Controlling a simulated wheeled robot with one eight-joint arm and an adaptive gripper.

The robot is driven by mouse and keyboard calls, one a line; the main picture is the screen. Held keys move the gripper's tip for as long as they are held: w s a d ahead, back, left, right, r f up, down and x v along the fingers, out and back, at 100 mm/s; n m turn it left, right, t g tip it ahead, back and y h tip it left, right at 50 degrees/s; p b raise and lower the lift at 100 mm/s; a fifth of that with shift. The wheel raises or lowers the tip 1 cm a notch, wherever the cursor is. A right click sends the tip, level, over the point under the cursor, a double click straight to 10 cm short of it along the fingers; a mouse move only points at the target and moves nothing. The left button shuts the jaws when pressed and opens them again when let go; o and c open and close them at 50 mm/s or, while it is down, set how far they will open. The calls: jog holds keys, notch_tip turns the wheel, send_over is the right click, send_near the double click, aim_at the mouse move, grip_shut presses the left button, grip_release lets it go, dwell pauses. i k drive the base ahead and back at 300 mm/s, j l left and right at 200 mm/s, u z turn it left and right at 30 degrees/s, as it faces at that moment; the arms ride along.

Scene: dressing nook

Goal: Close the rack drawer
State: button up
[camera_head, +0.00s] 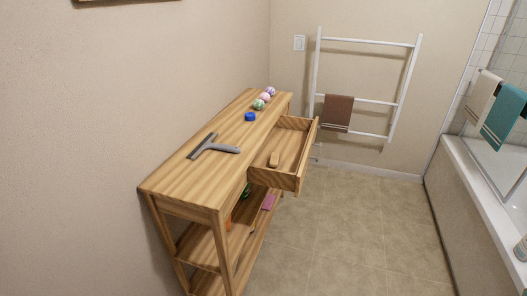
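The wooden rack (178,182) stands against the left wall. Its drawer (304,162) is pulled out to the right, near the far end of the rack. The drawer front faces right, over open floor. My gripper is not in view, and nothing is seen touching the drawer.
A grey squeegee (215,147), a blue round item (250,116) and several patterned balls (264,98) sit on the rack top. Lower shelves hold a pink item (268,201). A white towel ladder (313,75) leans at the back; a bathtub (470,190) stands right. Floor between is clear.

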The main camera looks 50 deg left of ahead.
aim_at(293, 137)
jog(key=u, duration=0.45)
jog(key=i+l+u, duration=0.1)
jog(key=u, duration=0.4)
jog(key=l+u, duration=0.15)
jog(key=u, duration=0.3)
jog(key=i+l+u, duration=0.1)
jog(key=u, duration=0.35)
jog(key=l+u, duration=0.15)
jog(key=l, duration=0.65)
jog(key=k+z, duration=0.1)
jog(key=z, duration=0.25)
